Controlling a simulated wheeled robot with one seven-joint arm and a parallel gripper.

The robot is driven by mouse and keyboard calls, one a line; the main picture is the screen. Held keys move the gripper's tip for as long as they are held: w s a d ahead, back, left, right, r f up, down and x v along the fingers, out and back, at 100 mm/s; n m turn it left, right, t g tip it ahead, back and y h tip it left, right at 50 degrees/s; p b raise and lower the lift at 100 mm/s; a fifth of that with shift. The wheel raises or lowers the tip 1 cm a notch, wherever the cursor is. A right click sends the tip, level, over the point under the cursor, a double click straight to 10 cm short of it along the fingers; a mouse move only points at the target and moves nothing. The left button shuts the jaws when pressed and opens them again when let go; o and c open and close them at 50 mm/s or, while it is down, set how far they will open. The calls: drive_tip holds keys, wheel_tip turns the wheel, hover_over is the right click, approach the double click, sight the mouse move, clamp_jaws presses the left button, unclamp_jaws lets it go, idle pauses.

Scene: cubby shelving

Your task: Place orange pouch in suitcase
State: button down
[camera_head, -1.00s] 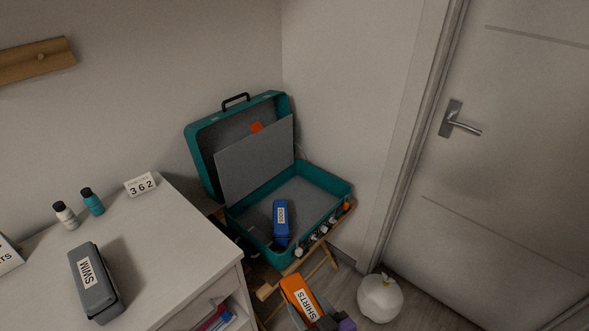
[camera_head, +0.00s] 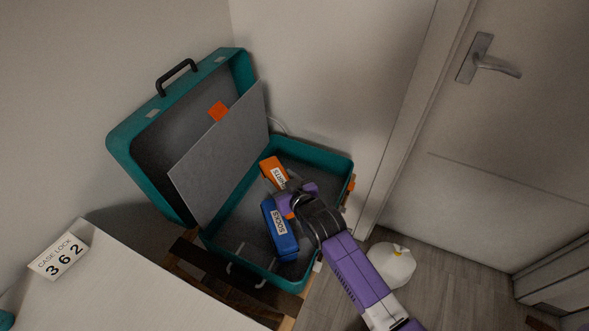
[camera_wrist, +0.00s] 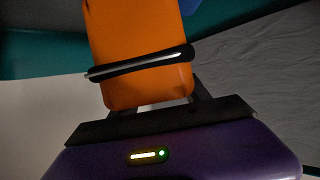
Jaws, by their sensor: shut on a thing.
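The orange pouch (camera_head: 273,172), labelled as shirts, is over the inside of the open teal suitcase (camera_head: 328,160), beyond the blue socks pouch (camera_head: 280,235). My purple gripper (camera_head: 288,190) is shut on the orange pouch. In the wrist view the orange pouch (camera_wrist: 140,35) fills the middle, with a dark finger band (camera_wrist: 140,63) across it. The blue pouch lies on the grey suitcase floor. My gripper hides part of the orange pouch's near end. I cannot tell whether the pouch touches the suitcase floor.
The suitcase lid leans open at the back left, with a grey divider panel (camera_head: 225,150) in front. The suitcase rests on a wooden stand (camera_head: 187,262). A white desk with a case lock sign (camera_head: 58,256) is at left. A white bag (camera_head: 390,264) sits on the floor.

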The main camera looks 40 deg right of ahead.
drive_tip(key=w+d+f+m+h+b, duration=0.2)
drive_tip(key=w+d+b, duration=0.1)
drive_tip(key=d, duration=0.6)
drive_tip(key=shift+g, duration=0.3)
wheel_tip(320, 180, down, 6)
drive_tip(key=b, duration=0.5)
drive_tip(key=shift+s+d+f+b, duration=0.1)
drive_tip(key=shift+s+d+b, duration=0.05)
drive_tip(key=shift+b, duration=0.25)
drive_tip(key=shift+f+b, duration=0.4)
drive_tip(key=shift+f, duration=0.15)
drive_tip(key=shift+c, duration=2.2)
unclamp_jaws()
wheel_tip(320, 180, up, 20)
drive_tip(key=p, duration=0.4)
